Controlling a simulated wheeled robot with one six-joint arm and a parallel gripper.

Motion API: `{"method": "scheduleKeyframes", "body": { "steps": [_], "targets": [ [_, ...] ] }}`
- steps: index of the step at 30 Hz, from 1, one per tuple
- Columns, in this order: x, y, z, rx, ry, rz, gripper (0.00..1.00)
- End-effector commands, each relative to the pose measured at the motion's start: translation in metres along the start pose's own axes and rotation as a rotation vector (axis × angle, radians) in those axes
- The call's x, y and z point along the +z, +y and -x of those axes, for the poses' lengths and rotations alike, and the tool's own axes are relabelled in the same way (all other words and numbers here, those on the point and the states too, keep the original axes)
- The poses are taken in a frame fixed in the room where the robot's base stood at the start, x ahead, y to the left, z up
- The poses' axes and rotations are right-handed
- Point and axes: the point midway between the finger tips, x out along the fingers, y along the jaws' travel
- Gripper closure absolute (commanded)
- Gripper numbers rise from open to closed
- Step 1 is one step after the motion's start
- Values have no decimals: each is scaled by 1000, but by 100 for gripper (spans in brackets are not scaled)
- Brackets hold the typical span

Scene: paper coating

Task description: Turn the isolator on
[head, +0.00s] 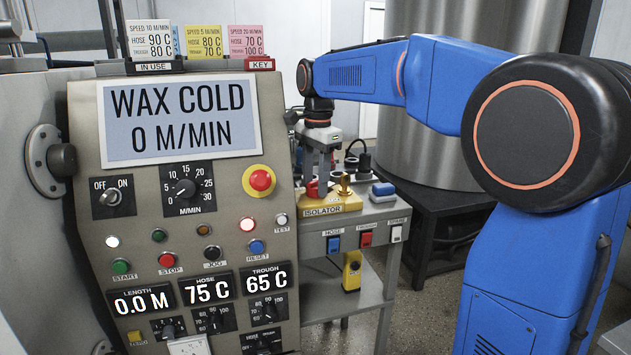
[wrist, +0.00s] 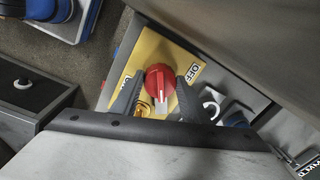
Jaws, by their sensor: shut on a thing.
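The isolator is a yellow box (head: 347,204) with an ISOLATOR label, on a side shelf right of the control panel. Its red knob (head: 313,189) also shows in the wrist view (wrist: 159,80), on the yellow plate (wrist: 146,49). My gripper (head: 317,174) points down over it. In the wrist view its two dark fingers (wrist: 159,97) are shut on the red knob, one on each side. The knob's pale mark points toward the bottom of that picture. The OFF label (wrist: 195,72) is right of the knob; another label at left is mostly hidden by a finger.
The control panel (head: 232,223) stands close left of my gripper; its display reads WAX COLD, 0 M/MIN. A brass piece (head: 345,184) and a blue-and-white item (head: 383,191) are right of the knob. HOSE and TROUGH switches are on the shelf front. A steel drum (head: 425,120) stands behind.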

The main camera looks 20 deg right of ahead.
Motion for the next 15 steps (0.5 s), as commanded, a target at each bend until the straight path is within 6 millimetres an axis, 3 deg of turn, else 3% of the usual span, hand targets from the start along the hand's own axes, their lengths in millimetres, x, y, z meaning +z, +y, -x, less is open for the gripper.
{"method": "scheduleKeyframes", "body": {
  "steps": [15],
  "targets": [
    [0,-1,1,-3,5,-53,100]
  ]
}}
